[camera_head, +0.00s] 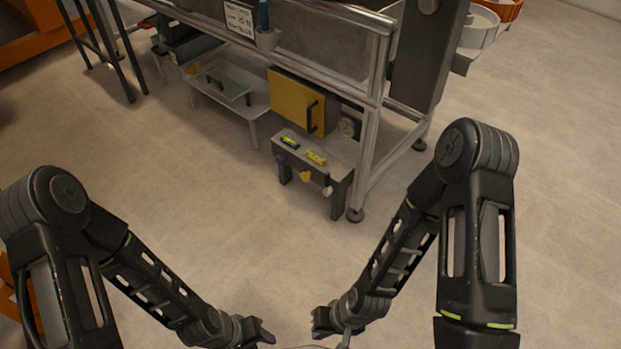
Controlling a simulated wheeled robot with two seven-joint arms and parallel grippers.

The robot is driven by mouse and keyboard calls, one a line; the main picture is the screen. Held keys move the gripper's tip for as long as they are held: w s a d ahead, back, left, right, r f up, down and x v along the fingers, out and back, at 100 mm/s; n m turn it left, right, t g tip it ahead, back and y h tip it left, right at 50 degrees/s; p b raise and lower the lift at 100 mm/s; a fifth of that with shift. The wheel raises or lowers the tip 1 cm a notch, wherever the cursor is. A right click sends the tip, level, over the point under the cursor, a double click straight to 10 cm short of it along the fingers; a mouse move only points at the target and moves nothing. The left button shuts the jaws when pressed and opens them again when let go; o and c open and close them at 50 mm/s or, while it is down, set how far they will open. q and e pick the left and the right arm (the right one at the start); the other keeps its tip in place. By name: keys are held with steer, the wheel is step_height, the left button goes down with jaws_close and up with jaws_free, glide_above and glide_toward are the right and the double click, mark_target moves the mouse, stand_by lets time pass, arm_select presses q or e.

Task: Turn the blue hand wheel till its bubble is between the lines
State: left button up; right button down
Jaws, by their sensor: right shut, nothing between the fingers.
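The blue hand wheel (281,159) is small and sits on the front of a low grey bench (340,148) under the steel frame. A yellow hand wheel (305,177) and a pale hand wheel (327,191) are to its right. Two levels lie on the bench top, a dark one (290,142) with a yellow-green vial and a yellow one (316,158). Their bubbles and lines are too small to make out. My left gripper (265,334) and my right gripper (318,324) are low in the picture, well apart from the wheels. The right is shut and empty; the left's fingers are unclear.
A yellow panel (296,101) with a dark handle stands behind the bench. A steel frame leg (367,165) is close on the bench's right. A low pale table (228,92) is to the left. The floor (225,215) between my arms and the bench is clear.

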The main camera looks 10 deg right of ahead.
steer(key=shift+w, duration=0.15)
stand_by(0.3)
step_height(320, 180, up, 18)
steer(key=p, duration=1.8)
steer(key=c, duration=2.2)
jaws_free()
